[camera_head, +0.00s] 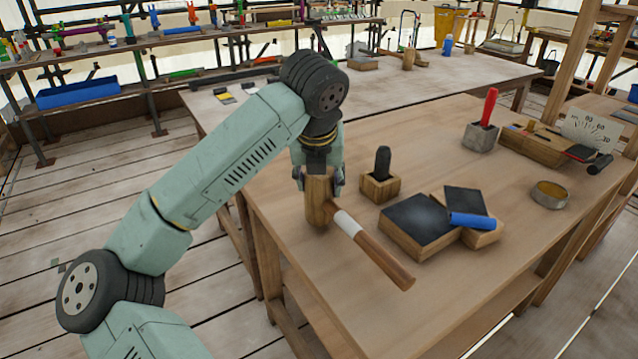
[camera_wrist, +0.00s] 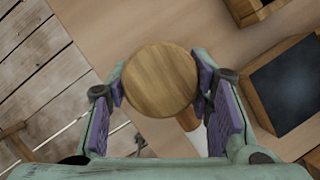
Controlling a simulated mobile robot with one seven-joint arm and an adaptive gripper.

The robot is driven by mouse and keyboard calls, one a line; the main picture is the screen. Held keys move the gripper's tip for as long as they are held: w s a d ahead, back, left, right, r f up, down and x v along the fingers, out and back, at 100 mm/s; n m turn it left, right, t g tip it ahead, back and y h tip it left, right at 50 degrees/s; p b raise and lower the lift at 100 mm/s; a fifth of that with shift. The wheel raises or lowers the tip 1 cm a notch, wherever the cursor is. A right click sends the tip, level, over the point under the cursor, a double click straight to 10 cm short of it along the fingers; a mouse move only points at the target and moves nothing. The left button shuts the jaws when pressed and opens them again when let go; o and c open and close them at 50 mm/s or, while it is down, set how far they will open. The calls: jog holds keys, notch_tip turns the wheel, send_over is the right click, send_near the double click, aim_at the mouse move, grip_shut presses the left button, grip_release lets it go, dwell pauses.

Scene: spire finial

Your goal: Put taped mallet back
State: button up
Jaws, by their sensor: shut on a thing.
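The taped mallet has a round wooden head (camera_head: 318,203) and a brown handle (camera_head: 384,262) with a white tape band near the head. My gripper (camera_head: 319,182) is shut on the mallet's head from above, at the near left part of the workbench (camera_head: 300,262). The handle points toward the lower right of the head view. In the wrist view the round end of the head (camera_wrist: 160,80) sits between the two purple-padded fingers, and part of the handle shows below it. I cannot tell whether the mallet touches the bench top.
Right of the mallet stand a small wooden block with a dark peg (camera_head: 382,165), a dark-topped block (camera_head: 418,222) and a blue roll (camera_head: 472,221). Farther back are a red-handled tool in a stone block (camera_head: 481,138) and a round tin (camera_head: 550,194). The bench front is clear.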

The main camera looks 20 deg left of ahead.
jog(key=shift+f, duration=0.8)
jog(key=shift+f, duration=0.1)
jog(key=shift+f, duration=0.15)
jog(key=o, duration=1.4)
jog(key=shift+r, duration=0.35)
jog(key=b+v, duration=0.2)
jog(key=v, duration=0.9)
jog(key=shift+s+r, duration=0.25)
jog(key=shift+r, duration=0.1)
